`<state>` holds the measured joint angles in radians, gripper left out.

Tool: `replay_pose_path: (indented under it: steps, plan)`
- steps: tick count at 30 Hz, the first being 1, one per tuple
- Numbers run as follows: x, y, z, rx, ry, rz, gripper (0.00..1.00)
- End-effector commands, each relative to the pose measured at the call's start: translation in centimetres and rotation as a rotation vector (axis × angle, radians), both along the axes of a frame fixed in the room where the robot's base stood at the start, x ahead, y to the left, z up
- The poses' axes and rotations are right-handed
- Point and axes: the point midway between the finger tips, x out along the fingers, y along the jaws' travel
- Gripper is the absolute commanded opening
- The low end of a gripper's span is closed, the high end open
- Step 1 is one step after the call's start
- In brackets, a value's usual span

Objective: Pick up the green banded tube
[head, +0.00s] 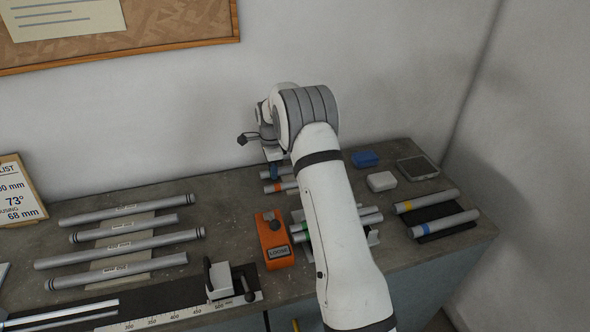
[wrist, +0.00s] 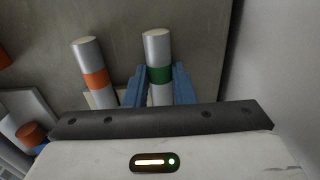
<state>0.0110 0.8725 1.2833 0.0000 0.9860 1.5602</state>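The green banded tube (wrist: 158,52) is silver-grey with one green band, and it lies between the two blue fingers of my gripper (wrist: 159,84) in the wrist view. One finger is on each side of the tube, close to its sides near the band. I cannot tell whether they press on it or leave a thin gap. In the head view my gripper (head: 275,171) is at the back of the bench, beside the orange banded tube (head: 282,187). There my gripper and arm largely hide the green banded tube. I cannot tell whether it is lifted.
The orange banded tube also lies close left of my gripper in the wrist view (wrist: 90,58). An orange block device (head: 273,238) stands in front. A blue box (head: 365,158), a white box (head: 381,181) and yellow and blue banded tubes (head: 443,223) lie right.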

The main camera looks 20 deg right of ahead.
Motion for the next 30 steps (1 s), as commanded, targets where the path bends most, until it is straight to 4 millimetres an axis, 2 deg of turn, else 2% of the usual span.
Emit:
replay_pose_path:
  steps: [1,7,16,20,26,30]
  plan:
    - [0.0,0.0,0.0,0.000,0.000,0.000,0.15]
    - [0.0,0.0,0.0,0.000,0.000,0.000,0.00]
    - [0.0,0.0,0.2,0.000,-0.002,0.000,0.00]
    - [0.1,-0.1,0.9,0.000,-0.004,-0.001,0.00]
    - [0.2,-0.1,4.0,0.000,-0.007,-0.001,0.00]
    - [0.1,-0.1,7.8,0.000,-0.008,-0.001,0.00]
